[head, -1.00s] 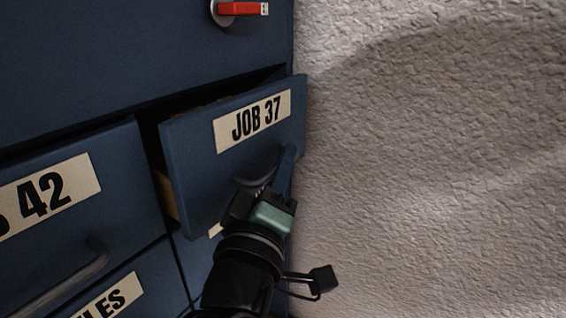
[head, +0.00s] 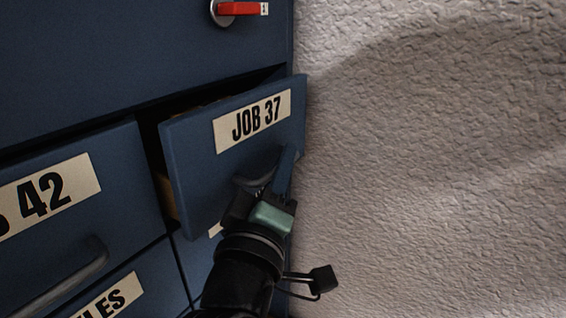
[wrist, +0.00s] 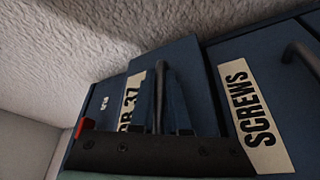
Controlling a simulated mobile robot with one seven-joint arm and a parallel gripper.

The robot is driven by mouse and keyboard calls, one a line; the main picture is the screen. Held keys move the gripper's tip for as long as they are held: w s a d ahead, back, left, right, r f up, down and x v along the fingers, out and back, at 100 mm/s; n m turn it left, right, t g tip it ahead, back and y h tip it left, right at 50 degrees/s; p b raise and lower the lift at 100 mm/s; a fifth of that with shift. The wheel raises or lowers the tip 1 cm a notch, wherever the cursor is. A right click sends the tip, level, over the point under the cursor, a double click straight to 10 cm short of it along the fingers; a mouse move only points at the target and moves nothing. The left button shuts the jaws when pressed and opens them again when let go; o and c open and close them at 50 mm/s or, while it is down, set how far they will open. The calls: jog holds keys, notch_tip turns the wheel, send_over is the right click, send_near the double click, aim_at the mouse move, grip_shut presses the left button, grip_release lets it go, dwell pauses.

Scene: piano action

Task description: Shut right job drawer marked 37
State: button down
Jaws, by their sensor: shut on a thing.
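The JOB 37 drawer (head: 200,165) is a dark blue front with a cream label (head: 252,120). It stands out from the cabinet, with a dark gap and a strip of its pale side showing at its left. My gripper (head: 279,172) is shut on the drawer's dark handle (head: 257,174), low and right on the front. In the wrist view my gripper (wrist: 162,108) has a blue finger on either side of the upright-looking handle (wrist: 160,85). The label (wrist: 130,100) is partly hidden there by a finger and the gripper body.
A rough pale wall (head: 430,160) runs close along the drawer's right side. The drawer marked 42 (head: 85,210) is at the left. A SCREWS drawer (wrist: 255,115) shows in the wrist view. A red-handled lock or switch (head: 243,9) is above.

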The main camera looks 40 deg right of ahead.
aim_at(256, 157)
jog(key=shift+w, duration=0.1)
jog(key=w+b, duration=0.1)
jog(key=w, duration=0.1)
jog(key=w+a, duration=0.1)
jog(key=shift+w+a+b, duration=0.2)
jog(key=shift+w+b, duration=0.15)
jog(key=shift+w+a, duration=0.1)
jog(key=shift+r, duration=0.1)
jog(key=c, duration=1.2)
grip_release()
